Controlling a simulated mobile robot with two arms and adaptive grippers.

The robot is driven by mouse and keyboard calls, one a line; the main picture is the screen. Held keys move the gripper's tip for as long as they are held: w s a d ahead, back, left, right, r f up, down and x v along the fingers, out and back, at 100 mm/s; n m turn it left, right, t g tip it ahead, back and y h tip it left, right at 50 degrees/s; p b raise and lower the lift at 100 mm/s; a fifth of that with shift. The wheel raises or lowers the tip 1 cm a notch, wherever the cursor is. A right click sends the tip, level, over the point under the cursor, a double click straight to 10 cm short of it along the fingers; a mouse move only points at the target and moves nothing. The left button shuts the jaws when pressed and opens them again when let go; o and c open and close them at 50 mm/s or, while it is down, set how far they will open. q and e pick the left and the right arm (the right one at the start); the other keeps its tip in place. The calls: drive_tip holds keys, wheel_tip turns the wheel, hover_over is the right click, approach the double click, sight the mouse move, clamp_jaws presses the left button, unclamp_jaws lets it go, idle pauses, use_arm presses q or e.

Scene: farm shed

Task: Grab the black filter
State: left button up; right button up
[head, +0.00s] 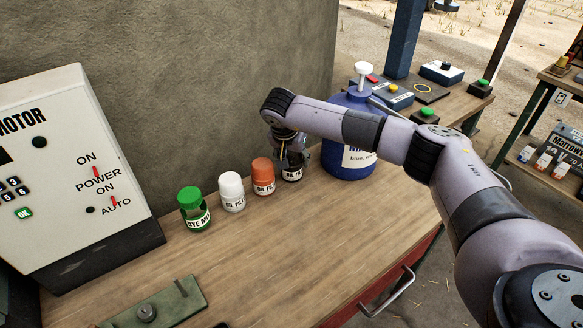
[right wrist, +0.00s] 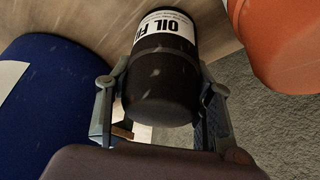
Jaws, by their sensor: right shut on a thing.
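The black filter (right wrist: 160,85) with a white "OIL FIL" label is between the two fingers of my right gripper (right wrist: 162,110) in the right wrist view. The gripper is shut on it. In the head view the black filter (head: 292,174) stands at the right end of a row of filters, its top hidden by my right gripper (head: 291,158) coming down from above. It looks upright and at table level; I cannot tell whether it touches the top. My left gripper is not in view.
An orange filter (head: 263,178) stands close left of the black one, then a white filter (head: 232,191) and a green jar (head: 194,210). A blue pump bottle (head: 346,150) is close on the right. The wooden bench (head: 300,245) is clear in front; a wall stands behind.

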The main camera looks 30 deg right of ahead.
drive_tip(key=c, duration=0.6)
drive_tip(key=shift+c, duration=0.6)
drive_tip(key=shift+r, duration=0.15)
